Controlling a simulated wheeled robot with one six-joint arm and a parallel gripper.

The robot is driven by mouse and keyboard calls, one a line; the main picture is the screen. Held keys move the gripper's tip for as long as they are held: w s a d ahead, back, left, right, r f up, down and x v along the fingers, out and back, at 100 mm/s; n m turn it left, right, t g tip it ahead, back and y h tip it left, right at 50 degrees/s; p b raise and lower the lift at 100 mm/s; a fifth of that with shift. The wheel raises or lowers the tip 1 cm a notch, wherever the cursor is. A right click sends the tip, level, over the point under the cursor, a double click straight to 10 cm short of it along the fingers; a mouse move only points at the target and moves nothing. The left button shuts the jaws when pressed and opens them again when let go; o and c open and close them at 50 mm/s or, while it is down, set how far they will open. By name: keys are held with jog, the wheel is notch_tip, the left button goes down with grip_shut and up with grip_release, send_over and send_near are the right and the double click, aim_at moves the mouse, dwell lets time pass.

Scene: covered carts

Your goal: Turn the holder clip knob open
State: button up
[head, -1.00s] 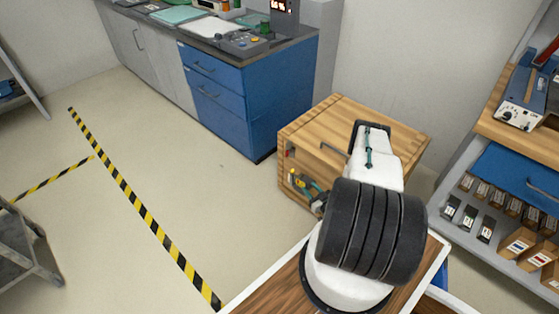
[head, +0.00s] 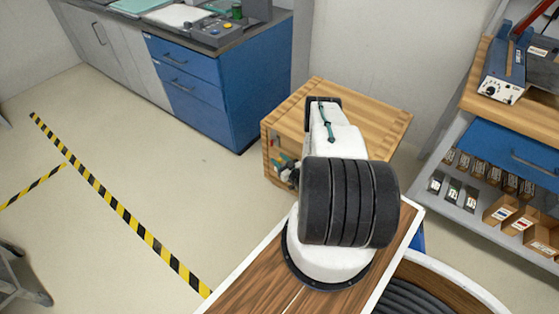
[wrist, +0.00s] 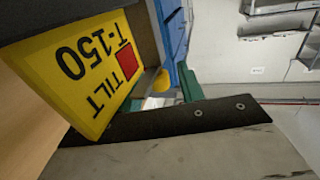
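In the wrist view a yellow plate (wrist: 80,68) reading "TILT T-150", with a red square, fills the upper left, upside down and close to the camera. Beyond it a small rounded yellow part (wrist: 161,81) shows between green pieces; I cannot tell whether it is the holder clip knob. The green pieces look like the fingers of my gripper (wrist: 165,90), but their opening and any contact are unclear. In the head view my arm hides most of the gripper, beside the left face of the wooden cart (head: 385,120). Small coloured parts (head: 283,164) show on that face.
A blue drawer cabinet (head: 235,85) stands at the back left. A shelf unit with a blue drawer (head: 515,165) and several small boxes stands at the right. Floor with yellow-black tape (head: 120,212) is clear at the left.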

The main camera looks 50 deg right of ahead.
grip_shut()
jog(key=shift+m+h, duration=0.4)
jog(key=shift+h, duration=0.2)
jog(key=m+g+h, duration=0.1)
jog(key=h, duration=0.1)
jog(key=m+h, duration=0.1)
jog(key=h, duration=0.1)
jog(key=shift+w+a+m+g, duration=0.1)
jog(key=shift+a+m+g, duration=0.05)
jog(key=shift+m+g, duration=0.25)
jog(key=m+g+h, duration=0.4)
jog(key=h, duration=0.1)
jog(key=shift+m+g+h, duration=0.3)
jog(key=shift+g, duration=0.1)
jog(key=m+g+h, duration=0.1)
jog(key=m+g, duration=0.1)
jog(key=g, duration=0.1)
jog(key=m+g+h, duration=0.2)
jog(key=g, duration=0.1)
jog(key=shift+m+g+h, duration=0.4)
jog(key=shift+m+g, duration=1.6)
jog(key=shift+g, duration=0.8)
grip_release()
